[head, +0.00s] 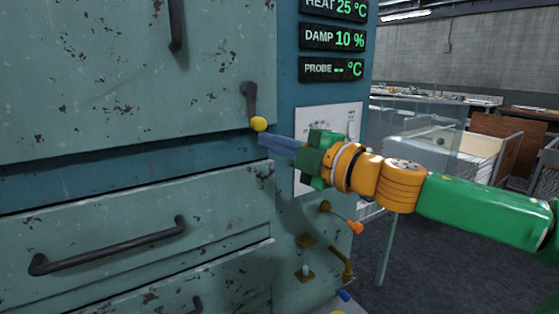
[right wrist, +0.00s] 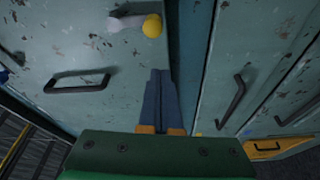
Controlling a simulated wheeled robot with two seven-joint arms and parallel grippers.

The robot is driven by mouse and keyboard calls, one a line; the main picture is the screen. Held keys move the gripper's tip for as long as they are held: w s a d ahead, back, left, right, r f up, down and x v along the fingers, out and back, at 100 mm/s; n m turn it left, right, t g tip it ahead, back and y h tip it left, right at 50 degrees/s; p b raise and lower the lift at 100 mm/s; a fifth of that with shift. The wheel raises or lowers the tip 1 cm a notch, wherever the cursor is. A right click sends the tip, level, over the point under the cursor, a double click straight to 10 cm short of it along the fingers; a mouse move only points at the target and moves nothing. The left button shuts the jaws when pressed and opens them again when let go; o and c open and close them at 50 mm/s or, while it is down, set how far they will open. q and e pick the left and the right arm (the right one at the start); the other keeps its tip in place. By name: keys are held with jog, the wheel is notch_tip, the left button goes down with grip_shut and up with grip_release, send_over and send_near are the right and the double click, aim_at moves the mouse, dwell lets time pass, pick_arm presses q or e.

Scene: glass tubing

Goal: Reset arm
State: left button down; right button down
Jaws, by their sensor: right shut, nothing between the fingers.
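My right gripper (head: 264,140) reaches in from the right with my green and orange arm behind it. Its blue fingers are shut with nothing between them, and they also show together in the right wrist view (right wrist: 160,72). The fingertips are just below and right of a yellow knob (head: 258,124) on a dark lever (head: 250,98) on the teal cabinet. In the right wrist view the yellow knob (right wrist: 152,25) is ahead of the fingertips, with a gap that looks small. My left gripper is not in view.
The worn teal cabinet has a closed drawer with a dark handle (head: 110,248). A display panel (head: 333,38) reads HEAT 25 °C and DAMP 10 %. An orange-tipped lever (head: 355,227) and brass fittings sit below my gripper. A glass-sided table (head: 420,130) and carts stand behind my arm.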

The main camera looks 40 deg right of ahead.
jog(key=w+a+f+m+g, duration=0.15)
jog(key=a+f, duration=0.35)
jog(key=f, duration=0.6)
jog(key=w+a+f+m+g+y, duration=0.1)
jog(key=a+f+m+g, duration=0.2)
jog(key=f, duration=0.8)
jog(key=w+a+f+m+g, duration=0.1)
jog(key=a+f+g, duration=0.1)
jog(key=a+f, duration=0.65)
jog(key=s+a+f+m+g+h, duration=0.2)
jog(key=s+f+m+g, duration=0.7)
jog(key=s+f, duration=1.1)
notch_tip(320, 180, down, 14)
jog(key=s, duration=0.2)
jog(key=s+d+f+g, duration=0.2)
jog(key=s+f, duration=0.9)
jog(key=s, duration=0.1)
jog(key=shift+s+d+f, duration=0.3)
jog(key=shift+d+f, duration=0.1)
